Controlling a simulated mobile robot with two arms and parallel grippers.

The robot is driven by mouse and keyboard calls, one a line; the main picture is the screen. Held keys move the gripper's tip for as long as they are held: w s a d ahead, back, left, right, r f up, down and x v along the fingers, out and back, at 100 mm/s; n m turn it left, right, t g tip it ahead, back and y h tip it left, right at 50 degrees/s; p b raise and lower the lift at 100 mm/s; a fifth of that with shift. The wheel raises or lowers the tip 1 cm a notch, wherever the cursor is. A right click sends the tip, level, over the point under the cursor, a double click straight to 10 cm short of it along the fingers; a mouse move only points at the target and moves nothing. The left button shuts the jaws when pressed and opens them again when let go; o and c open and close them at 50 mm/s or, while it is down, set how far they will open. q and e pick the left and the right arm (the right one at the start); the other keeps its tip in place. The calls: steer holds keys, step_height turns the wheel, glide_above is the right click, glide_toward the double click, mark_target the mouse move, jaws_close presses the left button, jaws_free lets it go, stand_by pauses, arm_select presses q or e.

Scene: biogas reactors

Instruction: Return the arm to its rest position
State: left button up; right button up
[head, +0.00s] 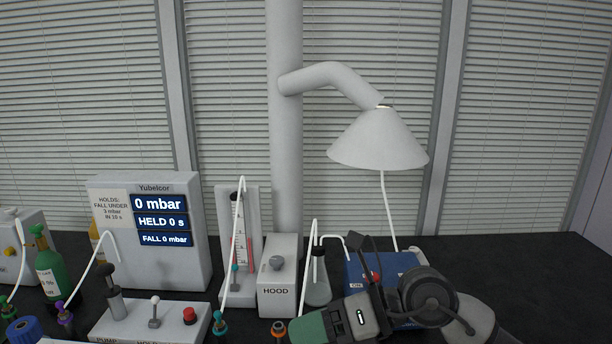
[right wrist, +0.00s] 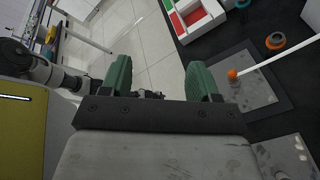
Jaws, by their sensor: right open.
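My right arm comes in from the lower right in the head view, in front of the blue box. My right gripper (right wrist: 160,80) is open in the right wrist view, with two green fingers apart and nothing held between them. Its green part (head: 311,328) also shows at the bottom edge of the head view, close to the grey HOOD box (head: 277,296) and the orange-collared fitting (head: 279,329). My left gripper is not seen in the head view.
A display box (head: 152,230) reads 0 mbar, HELD 0 s. A pump block (head: 133,322), a green bottle (head: 50,271), a flask (head: 317,285) and a blue box (head: 401,266) crowd the black bench. A lamp-like hood (head: 378,140) hangs above. The bench's right end (head: 540,285) is clear.

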step_height(320, 180, up, 6)
steer(key=d+m+t+y, duration=0.2)
steer(key=m+t+y, duration=0.6)
steer(key=m+t, duration=0.55)
steer(key=w+d+f+m+t+h, duration=0.1)
steer(key=d+f+m+t+h, duration=0.25)
steer(key=m+h, duration=0.35)
steer(key=w+d+f+m+t+h, duration=0.15)
steer(key=d+m+t+h, duration=0.35)
steer(key=m, duration=0.5)
steer(key=s+d+f+m+g+h, duration=0.2)
steer(key=d+f+m+g+h, duration=0.25)
steer(key=f, duration=0.35)
steer(key=s+d+f+m+g+h, duration=0.3)
steer(key=f+m+g+h, duration=0.15)
steer(key=f, duration=0.35)
steer(key=s+d+f+m+g, duration=0.1)
steer(key=s+f+m+g, duration=0.1)
steer(key=s+f+g, duration=0.55)
steer(key=s+d+f+m+g, duration=0.15)
steer(key=s+f, duration=0.25)
steer(key=s, duration=0.6)
step_height(320, 180, down, 28)
steer(key=s+g, duration=0.2)
steer(key=s+d+f+g, duration=0.1)
steer(key=s+d+f, duration=0.1)
steer(key=s+f, duration=1.2)
steer(key=shift+s+f+h, duration=0.2)
steer(key=shift+s+h, duration=0.1)
steer(key=shift+s, duration=0.35)
